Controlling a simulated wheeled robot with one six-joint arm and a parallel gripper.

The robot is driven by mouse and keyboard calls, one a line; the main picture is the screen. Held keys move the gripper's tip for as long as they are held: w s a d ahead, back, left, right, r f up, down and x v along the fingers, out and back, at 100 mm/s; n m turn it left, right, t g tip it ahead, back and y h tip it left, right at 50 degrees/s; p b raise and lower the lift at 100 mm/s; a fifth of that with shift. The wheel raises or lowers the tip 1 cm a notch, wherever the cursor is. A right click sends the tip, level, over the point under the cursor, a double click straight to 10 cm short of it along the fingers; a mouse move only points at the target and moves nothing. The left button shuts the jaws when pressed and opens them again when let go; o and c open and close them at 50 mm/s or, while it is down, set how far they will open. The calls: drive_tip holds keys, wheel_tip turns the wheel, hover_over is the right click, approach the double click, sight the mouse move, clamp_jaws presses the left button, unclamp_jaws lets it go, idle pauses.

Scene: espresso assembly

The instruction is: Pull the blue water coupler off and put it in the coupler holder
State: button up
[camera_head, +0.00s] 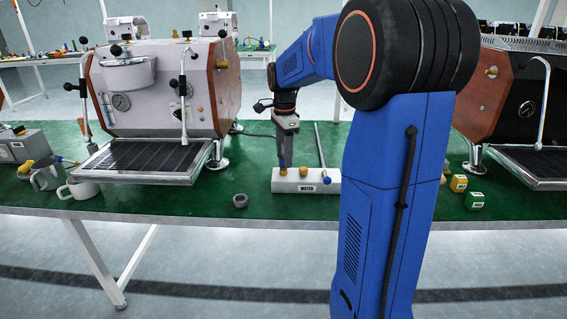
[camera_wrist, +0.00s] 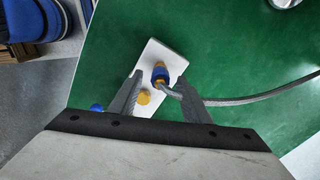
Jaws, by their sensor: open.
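The blue water coupler (camera_wrist: 161,77) stands on the white block (camera_wrist: 168,50) in the wrist view, with a brass part at its far end and a grey hose leading off right. My gripper (camera_wrist: 159,80) is open, with one finger on each side of the coupler; I cannot tell whether either touches it. In the head view my gripper (camera_head: 283,160) points down at the left end of the block marked WATER (camera_head: 305,186). A bare brass fitting (camera_wrist: 144,97) sits on the block beside the coupler. I cannot tell which thing is the coupler holder.
A grey ring-shaped piece (camera_head: 240,200) lies on the green table left of the block. An espresso machine (camera_head: 160,90) stands at the left, another (camera_head: 515,95) at the right. Small yellow (camera_head: 458,183) and green (camera_head: 474,200) blocks lie right. Cups (camera_head: 78,188) stand left.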

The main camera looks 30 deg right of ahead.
clamp_jaws()
drive_tip(key=shift+r, duration=1.25)
idle(1.0)
drive_tip(key=shift+r, duration=1.3)
drive_tip(key=shift+r, duration=0.1)
drive_tip(key=shift+r, duration=1.4)
